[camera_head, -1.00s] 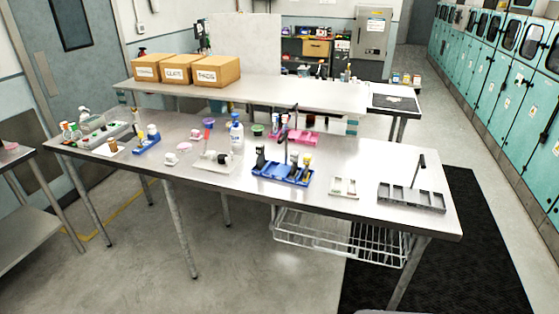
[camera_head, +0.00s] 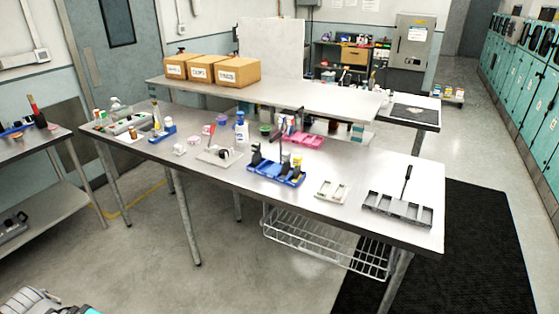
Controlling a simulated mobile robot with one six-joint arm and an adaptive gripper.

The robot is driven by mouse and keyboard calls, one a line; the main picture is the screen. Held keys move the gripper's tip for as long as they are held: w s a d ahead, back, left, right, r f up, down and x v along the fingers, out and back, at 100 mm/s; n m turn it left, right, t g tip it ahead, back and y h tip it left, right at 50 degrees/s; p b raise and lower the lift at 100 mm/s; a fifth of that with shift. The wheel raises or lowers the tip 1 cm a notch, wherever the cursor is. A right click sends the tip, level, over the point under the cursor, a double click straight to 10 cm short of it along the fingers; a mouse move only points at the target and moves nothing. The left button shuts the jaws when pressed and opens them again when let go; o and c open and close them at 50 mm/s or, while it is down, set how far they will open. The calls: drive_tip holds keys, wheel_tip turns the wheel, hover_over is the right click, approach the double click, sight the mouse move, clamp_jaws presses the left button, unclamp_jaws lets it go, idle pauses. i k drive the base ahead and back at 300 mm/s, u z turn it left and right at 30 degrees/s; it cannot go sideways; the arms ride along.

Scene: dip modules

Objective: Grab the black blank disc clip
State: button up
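I cannot tell for sure which thing is the black blank disc clip; the pieces are too small. One thin black upright piece (camera_head: 407,180) stands in the dark grey compartment tray (camera_head: 428,214) at the right end of the long steel table. Other dark upright pieces (camera_head: 256,154) stand in the blue tray (camera_head: 285,179) left of it, beside a yellow-and-white one. My gripper is not seen in this view. A grey mechanical part at the bottom left edge may be part of my arm; no fingertips show.
The steel table (camera_head: 372,222) also holds a small pale tray (camera_head: 332,190), a white tray (camera_head: 215,158), a white bottle (camera_head: 241,129) and a pink tray (camera_head: 308,140). A wire basket (camera_head: 330,246) hangs beneath. Cardboard boxes (camera_head: 237,73) stand behind. Floor in front is clear.

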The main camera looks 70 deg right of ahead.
sight(256, 148)
drive_tip(key=k, duration=1.55)
drive_tip(key=z, duration=1.6)
drive_tip(key=i, duration=0.95)
